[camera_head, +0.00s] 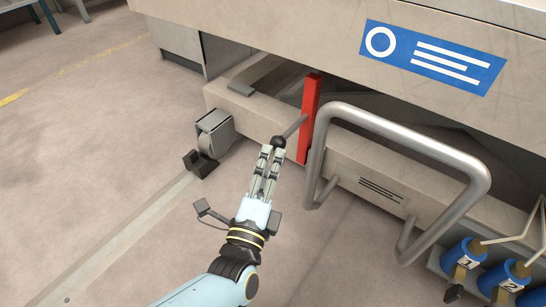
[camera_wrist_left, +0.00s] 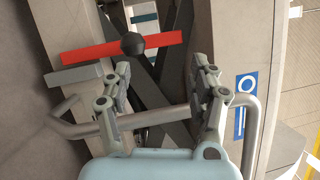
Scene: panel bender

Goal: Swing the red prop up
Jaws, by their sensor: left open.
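The red prop (camera_head: 310,112) is a flat bar at the machine's lower opening, its upper end near the panel's lower edge. A grey rod sticks out from it and ends in a black ball knob (camera_head: 278,142). My left gripper (camera_head: 272,150) is open, its fingertips close to the knob. In the left wrist view the red prop (camera_wrist_left: 85,53) crosses beyond the fingers, and the knob (camera_wrist_left: 132,43) shows ahead of the open left gripper (camera_wrist_left: 162,68), nearer the left finger. I cannot tell whether a finger touches the knob. My right gripper is not in view.
A bent grey tube handle (camera_head: 400,140) stands out from the machine just right of the prop. A castor (camera_head: 214,132) sits at the left on the floor. Blue cylinders (camera_head: 462,254) stand at the lower right. The floor left of my arm is mostly clear.

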